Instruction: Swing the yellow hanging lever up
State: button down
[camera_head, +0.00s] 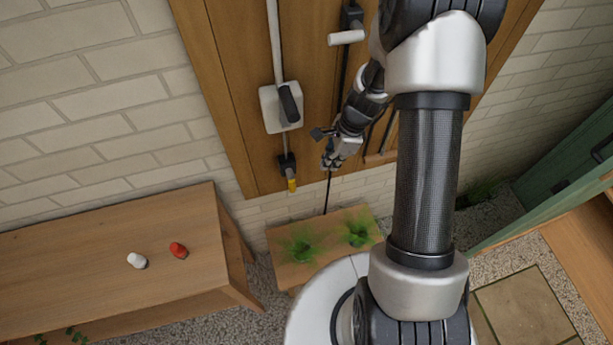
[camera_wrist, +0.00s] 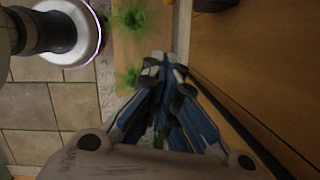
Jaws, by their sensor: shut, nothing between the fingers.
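The yellow hanging lever (camera_head: 291,185) is a short yellow-tipped piece pointing down below a dark bracket (camera_head: 287,162) on the wooden wall panel. My gripper (camera_head: 328,165) is shut and empty, to the right of the lever and apart from it in the head view. The closed fingers also show in the wrist view (camera_wrist: 164,66), pointing toward the planter and the panel's edge.
A grey box with a black handle (camera_head: 281,107) and a white-handled bar (camera_head: 346,37) sit higher on the panel. A wooden planter (camera_head: 287,275) with green plants stands below. A wooden table (camera_head: 70,260) at left holds a white and a red item. A green cabinet (camera_head: 550,185) stands right.

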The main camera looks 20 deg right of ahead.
aim_at(291, 180)
jog(key=w+a+f+b, duration=0.1)
jog(key=a+f+b, duration=0.3)
jog(key=f, duration=0.5)
jog(key=shift+a+f, duration=0.35)
jog(key=shift+a, duration=0.85)
jog(key=shift+w, duration=0.1)
jog(key=shift+d+f+y+b, duration=0.15)
jog(key=shift+y+b, duration=0.15)
jog(key=shift+b, duration=0.2)
jog(key=shift+b, duration=0.3)
